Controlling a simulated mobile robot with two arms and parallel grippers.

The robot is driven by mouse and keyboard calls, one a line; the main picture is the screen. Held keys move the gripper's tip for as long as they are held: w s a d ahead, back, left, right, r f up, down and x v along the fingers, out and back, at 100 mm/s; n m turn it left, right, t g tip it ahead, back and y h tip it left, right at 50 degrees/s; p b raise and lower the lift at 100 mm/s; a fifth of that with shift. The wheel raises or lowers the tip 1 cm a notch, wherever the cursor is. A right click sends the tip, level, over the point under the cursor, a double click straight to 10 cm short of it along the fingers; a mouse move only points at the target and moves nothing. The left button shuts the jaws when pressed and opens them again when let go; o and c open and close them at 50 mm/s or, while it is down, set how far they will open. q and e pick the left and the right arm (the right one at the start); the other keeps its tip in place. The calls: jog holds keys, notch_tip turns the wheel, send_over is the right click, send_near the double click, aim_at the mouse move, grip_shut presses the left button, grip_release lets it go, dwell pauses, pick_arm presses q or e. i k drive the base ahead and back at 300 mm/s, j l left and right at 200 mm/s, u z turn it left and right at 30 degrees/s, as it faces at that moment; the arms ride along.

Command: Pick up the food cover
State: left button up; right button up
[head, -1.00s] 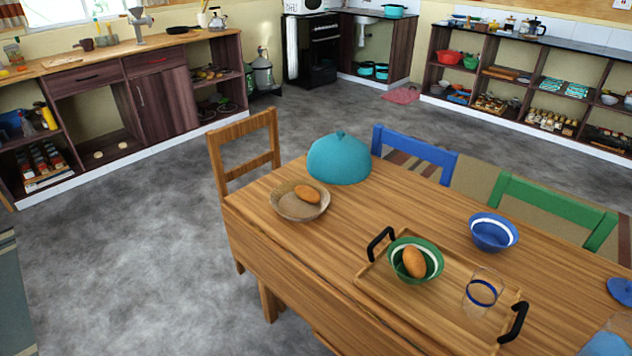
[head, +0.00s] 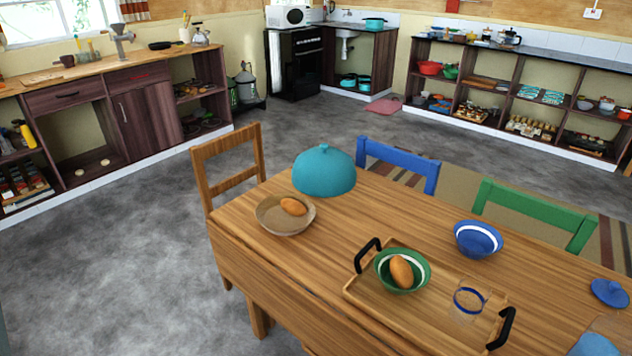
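The food cover (head: 324,172) is a teal dome with a small knob on top. It sits at the far left end of the wooden table (head: 340,225), near the blue chair. Its underside is hidden, so I cannot tell whether anything lies beneath it. Neither of my grippers shows in the head view.
A woven bowl with a bread roll (head: 293,206) stands in front of the cover. A wooden tray (head: 365,296) with black handles holds a green bowl (head: 413,257) and a glass (head: 468,299). A blue bowl (head: 478,238) stands beyond it. Chairs surround the table; floor at left is clear.

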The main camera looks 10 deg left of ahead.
aim_at(323, 171)
jog(key=i+j+z, duration=0.1)
jog(key=z, duration=0.25)
jog(key=j+z, duration=0.3)
jog(key=i+j+z, duration=0.1)
jog(key=z, duration=0.25)
jog(key=j+z, duration=0.2)
jog(key=j, duration=0.7)
jog(key=j+z, duration=0.2)
jog(key=j, duration=0.75)
jog(key=j+z, duration=0.15)
jog(key=j, duration=0.75)
jog(key=k, duration=0.05)
